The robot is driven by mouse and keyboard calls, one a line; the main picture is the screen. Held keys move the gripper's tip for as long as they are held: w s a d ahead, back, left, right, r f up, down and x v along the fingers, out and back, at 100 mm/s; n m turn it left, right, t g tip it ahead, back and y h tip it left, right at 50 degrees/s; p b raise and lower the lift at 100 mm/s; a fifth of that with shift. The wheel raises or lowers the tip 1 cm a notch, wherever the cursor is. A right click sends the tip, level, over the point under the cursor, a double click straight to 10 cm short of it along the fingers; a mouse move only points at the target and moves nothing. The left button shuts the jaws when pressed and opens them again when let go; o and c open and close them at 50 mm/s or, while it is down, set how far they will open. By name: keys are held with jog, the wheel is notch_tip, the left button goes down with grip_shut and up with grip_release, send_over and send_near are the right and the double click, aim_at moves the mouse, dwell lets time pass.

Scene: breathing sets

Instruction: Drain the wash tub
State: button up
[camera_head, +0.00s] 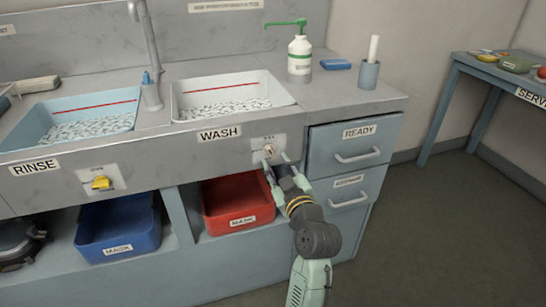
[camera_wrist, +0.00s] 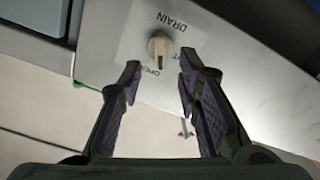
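The white wash tub (camera_head: 235,113) sits in the counter behind a WASH label and holds pale granular contents below a red line. Its drain knob (camera_wrist: 159,46) is a pale cream knob on a white plate marked DRAIN. The knob also shows small in the head view (camera_head: 269,147), on the front panel below and right of the tub. My gripper (camera_head: 277,160) is at this plate. In the wrist view my gripper (camera_wrist: 160,66) is open, and the knob appears just beyond and between the fingertips. No contact with the knob is visible.
A blue rinse tub (camera_head: 68,110) with a yellow knob (camera_head: 101,183) is at left. A red bin (camera_head: 236,203) and a blue bin (camera_head: 118,225) sit below. The READY drawer (camera_head: 357,145) is right of my gripper. The floor at right is clear.

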jog(key=v, duration=0.7)
